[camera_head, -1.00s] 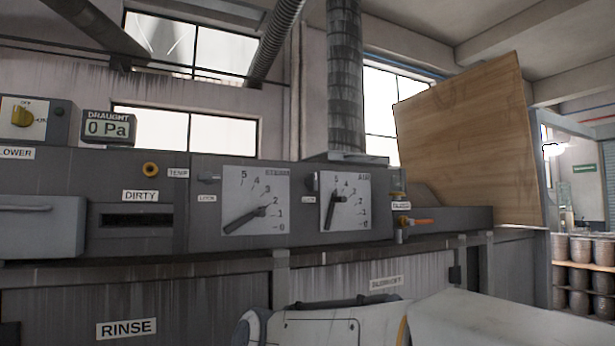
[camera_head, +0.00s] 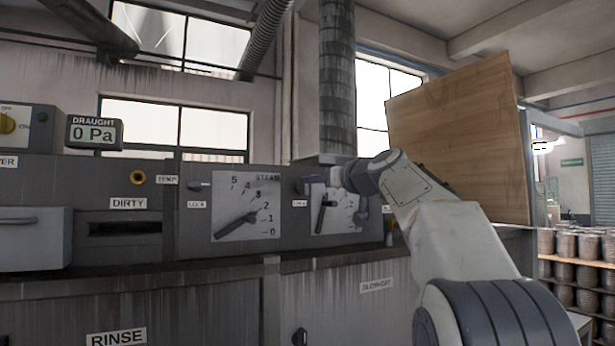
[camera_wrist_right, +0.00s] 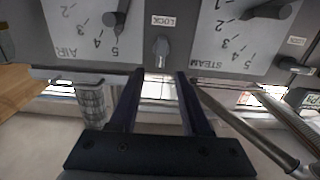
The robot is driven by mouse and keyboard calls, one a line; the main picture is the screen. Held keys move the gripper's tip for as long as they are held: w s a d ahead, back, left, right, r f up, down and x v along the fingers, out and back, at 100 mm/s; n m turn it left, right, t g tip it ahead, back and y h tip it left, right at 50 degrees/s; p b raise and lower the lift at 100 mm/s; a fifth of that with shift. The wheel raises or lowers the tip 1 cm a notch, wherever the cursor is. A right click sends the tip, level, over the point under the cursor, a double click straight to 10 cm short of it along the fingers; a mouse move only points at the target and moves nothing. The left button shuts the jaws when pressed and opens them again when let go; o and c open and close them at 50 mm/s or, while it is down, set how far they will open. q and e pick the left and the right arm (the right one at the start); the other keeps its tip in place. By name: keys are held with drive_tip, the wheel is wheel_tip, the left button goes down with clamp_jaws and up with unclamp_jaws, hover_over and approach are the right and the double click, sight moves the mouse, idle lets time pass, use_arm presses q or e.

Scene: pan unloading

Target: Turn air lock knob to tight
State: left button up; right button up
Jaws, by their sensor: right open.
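The air lock knob (camera_wrist_right: 160,50) is a small grey lever under a LOCK label (camera_wrist_right: 163,20) in the wrist view, which shows the panel upside down. It sits between the AIR dial (camera_wrist_right: 66,32) and the STEAM dial (camera_wrist_right: 222,42). My right gripper (camera_wrist_right: 157,76) is open, with its two dark fingers to either side of the knob's line and nothing seen between them but background. I cannot tell whether they touch the knob. In the head view my right gripper (camera_head: 318,182) is at the panel beside the AIR dial (camera_head: 345,212) and covers part of it. My left gripper is not in view.
The STEAM dial (camera_head: 232,228) with its dark pointer and a second lock knob (camera_head: 199,187) are to the left. A draught display (camera_head: 95,132) reads 0 Pa. A wooden board (camera_head: 460,135) stands behind my right arm. A vertical duct (camera_head: 337,100) rises behind the panel.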

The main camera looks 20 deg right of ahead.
sight(304, 186)
drive_tip(key=w+p, duration=0.3)
drive_tip(key=w, duration=0.4)
drive_tip(key=shift+a+p, duration=0.3)
drive_tip(key=shift+p, duration=0.1)
clamp_jaws()
